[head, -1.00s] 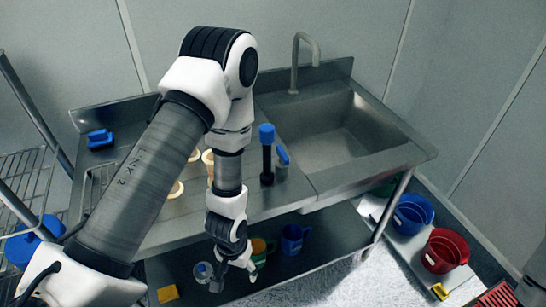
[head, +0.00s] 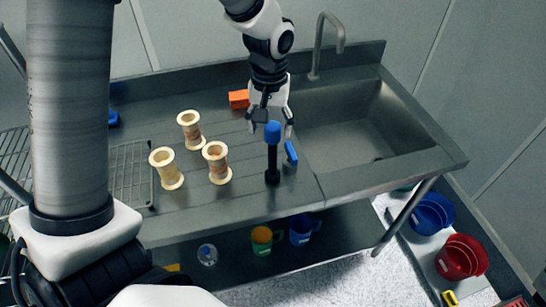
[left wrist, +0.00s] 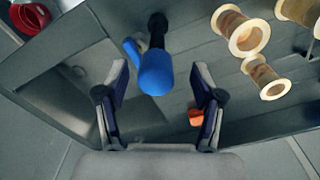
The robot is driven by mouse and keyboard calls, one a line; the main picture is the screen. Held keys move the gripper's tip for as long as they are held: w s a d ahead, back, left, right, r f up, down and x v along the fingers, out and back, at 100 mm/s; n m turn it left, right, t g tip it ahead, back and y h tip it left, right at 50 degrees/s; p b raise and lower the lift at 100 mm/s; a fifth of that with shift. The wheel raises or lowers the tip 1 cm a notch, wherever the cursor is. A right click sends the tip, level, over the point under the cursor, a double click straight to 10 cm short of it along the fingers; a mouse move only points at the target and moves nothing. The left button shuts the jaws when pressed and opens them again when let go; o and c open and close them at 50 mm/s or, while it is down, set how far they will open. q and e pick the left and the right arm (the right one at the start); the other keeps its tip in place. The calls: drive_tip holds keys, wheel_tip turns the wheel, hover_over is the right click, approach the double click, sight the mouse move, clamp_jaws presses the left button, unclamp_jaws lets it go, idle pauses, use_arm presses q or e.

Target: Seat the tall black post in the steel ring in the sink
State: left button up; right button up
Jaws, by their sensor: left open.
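The tall black post (head: 272,160) with a blue cap stands upright on the steel counter, left of the sink (head: 365,135). In the left wrist view its blue top (left wrist: 156,72) shows between and beyond the fingertips. My left gripper (head: 269,128) is open and empty, with its fingers on either side of the post's top in the head view. I cannot tell whether they touch it. I can make out no steel ring in the sink; a small dark spot (head: 378,158) shows on its floor. My right gripper is not in view.
Several cream spools (head: 218,163) stand left of the post. A small blue-handled item (head: 291,154) is close on its right. An orange block (head: 239,99) lies behind. The faucet (head: 320,45) rises at the sink's back. A wire rack (head: 130,175) is at left.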

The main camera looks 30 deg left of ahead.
sight(272, 136)
use_arm(q)
drive_tip(key=f, duration=0.1)
drive_tip(key=w+f, duration=0.1)
drive_tip(key=f, duration=0.2)
drive_tip(key=shift+w+f, duration=0.15)
drive_tip(key=shift+w, duration=0.1)
drive_tip(key=shift+s, duration=0.3)
drive_tip(key=shift+s+r, duration=0.1)
drive_tip(key=shift+r, duration=0.1)
drive_tip(key=c, duration=0.6)
clamp_jaws()
drive_tip(key=shift+d+r+p, duration=0.1)
drive_tip(key=shift+p, duration=0.2)
